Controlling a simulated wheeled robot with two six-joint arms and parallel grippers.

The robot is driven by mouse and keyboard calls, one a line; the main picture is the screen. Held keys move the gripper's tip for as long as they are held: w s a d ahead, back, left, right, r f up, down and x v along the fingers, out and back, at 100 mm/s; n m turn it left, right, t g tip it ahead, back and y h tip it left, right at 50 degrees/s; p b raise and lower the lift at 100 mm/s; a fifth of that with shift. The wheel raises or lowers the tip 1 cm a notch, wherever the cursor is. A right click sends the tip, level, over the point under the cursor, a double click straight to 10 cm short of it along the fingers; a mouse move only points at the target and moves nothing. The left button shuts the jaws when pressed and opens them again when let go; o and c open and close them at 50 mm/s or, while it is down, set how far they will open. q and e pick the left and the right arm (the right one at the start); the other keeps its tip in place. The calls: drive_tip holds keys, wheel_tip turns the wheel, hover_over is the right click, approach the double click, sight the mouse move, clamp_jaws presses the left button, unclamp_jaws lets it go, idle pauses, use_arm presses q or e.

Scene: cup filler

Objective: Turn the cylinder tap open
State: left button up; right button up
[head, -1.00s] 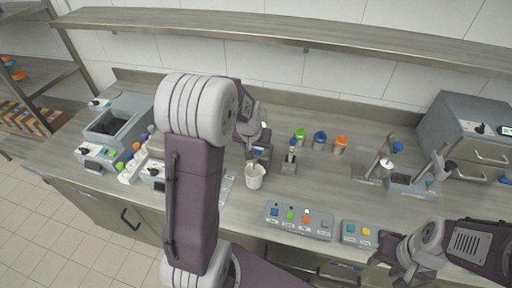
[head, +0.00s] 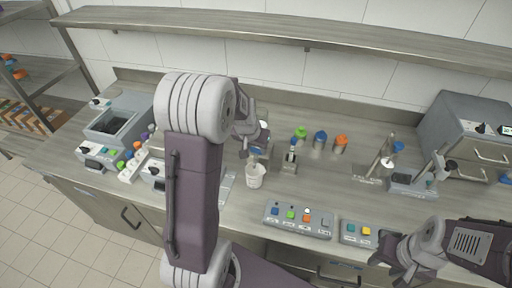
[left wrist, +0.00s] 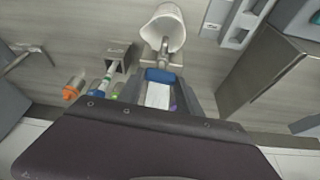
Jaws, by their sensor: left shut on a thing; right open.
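The white cup (head: 255,177) stands upright on the counter under the cylinder tap; the left wrist view shows its open mouth (left wrist: 165,28) beside the grey spout (left wrist: 164,52). My left gripper (head: 256,150) is at the tap, just behind the cup. In the left wrist view its jaws (left wrist: 160,92) are shut on the blue tap handle (left wrist: 160,75), with a white part showing below the blue. My arm and hand hide most of the cylinder body. My right gripper (head: 398,268) is open and empty at the front right, away from the tap.
A small grey stand (head: 289,162) is right of the cup. Green (head: 300,134), blue (head: 320,140) and orange (head: 341,142) topped containers stand behind it. A button panel (head: 298,220) lies in front. Counter between is clear.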

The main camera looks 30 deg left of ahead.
use_arm(q)
drive_tip(key=m+b, duration=0.1)
drive_tip(key=b, duration=0.1)
drive_tip(key=m+h+b, duration=0.1)
drive_tip(key=m+b, duration=0.1)
drive_tip(key=b, duration=0.1)
drive_tip(key=shift+a+f, duration=0.15)
drive_tip(key=shift+f, duration=0.2)
drive_tip(key=m+h+b, duration=0.1)
drive_tip(key=m, duration=0.2)
drive_tip(key=shift+r+b, duration=0.15)
drive_tip(key=shift+b, duration=0.15)
drive_tip(key=shift+r+m+g+h, duration=0.1)
drive_tip(key=shift+m+g+h, duration=0.35)
drive_tip(key=shift+m, duration=0.55)
drive_tip(key=shift+a+r+m+h, duration=0.1)
drive_tip(key=shift+m+h, duration=0.15)
drive_tip(key=shift+m, duration=0.55)
drive_tip(key=shift+a+m+g+h, duration=0.1)
drive_tip(key=shift+m+g+h, duration=0.2)
drive_tip(key=shift+m, duration=0.4)
drive_tip(key=shift+r+m, duration=0.1)
drive_tip(key=shift+m, duration=0.8)
drive_tip(key=shift+m+g+h, duration=0.25)
drive_tip(key=shift+m+h, duration=0.05)
